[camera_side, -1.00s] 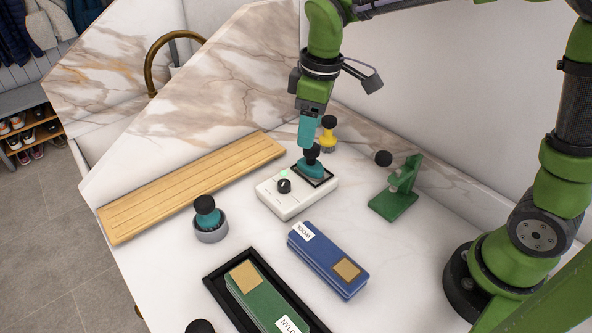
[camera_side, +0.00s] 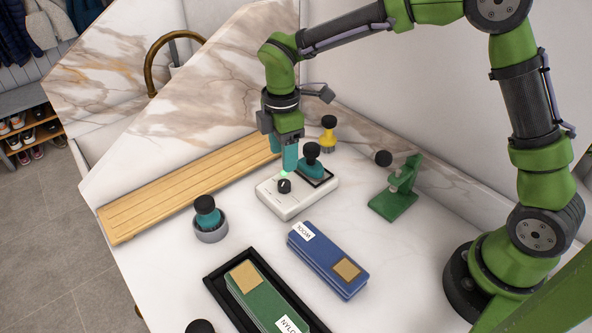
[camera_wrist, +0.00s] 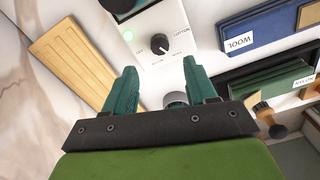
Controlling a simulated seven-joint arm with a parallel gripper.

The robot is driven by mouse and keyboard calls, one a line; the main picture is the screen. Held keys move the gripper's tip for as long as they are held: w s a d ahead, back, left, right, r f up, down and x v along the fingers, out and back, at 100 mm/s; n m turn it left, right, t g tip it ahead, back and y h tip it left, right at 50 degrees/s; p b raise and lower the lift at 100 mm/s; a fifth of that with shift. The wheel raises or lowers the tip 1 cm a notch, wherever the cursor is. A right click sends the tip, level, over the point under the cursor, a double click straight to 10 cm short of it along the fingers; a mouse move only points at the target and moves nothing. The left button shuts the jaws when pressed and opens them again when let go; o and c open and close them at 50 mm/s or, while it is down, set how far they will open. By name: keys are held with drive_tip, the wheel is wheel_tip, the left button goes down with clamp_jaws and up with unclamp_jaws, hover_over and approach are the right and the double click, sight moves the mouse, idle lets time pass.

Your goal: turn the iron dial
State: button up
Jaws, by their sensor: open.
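The iron dial is a black knob (camera_side: 284,186) with a white pointer line on a white base (camera_side: 291,207). In the wrist view the dial (camera_wrist: 159,46) sits ahead of the fingertips, with "OFF" and "COTTON" marked around it.
A wooden board (camera_side: 190,188) lies left. A teal, black-topped tool (camera_side: 207,212) stands in a grey cup in front. Blue wool cloths (camera_side: 328,262), a black tray (camera_side: 222,292) of green nylon cloths, a green stand (camera_side: 394,200) and a yellow bottle (camera_side: 328,140) surround the base.

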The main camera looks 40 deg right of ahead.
sight(284, 182)
wheel_tip(284, 182, down, 8)
drive_tip(key=shift+f, duration=0.1)
idle(0.4)
clamp_jaws()
drive_tip(key=shift+m, duration=0.4)
drive_tip(key=m, duration=0.5)
drive_tip(key=shift+m, duration=0.3)
drive_tip(key=m, duration=0.5)
drive_tip(key=shift+m, duration=0.3)
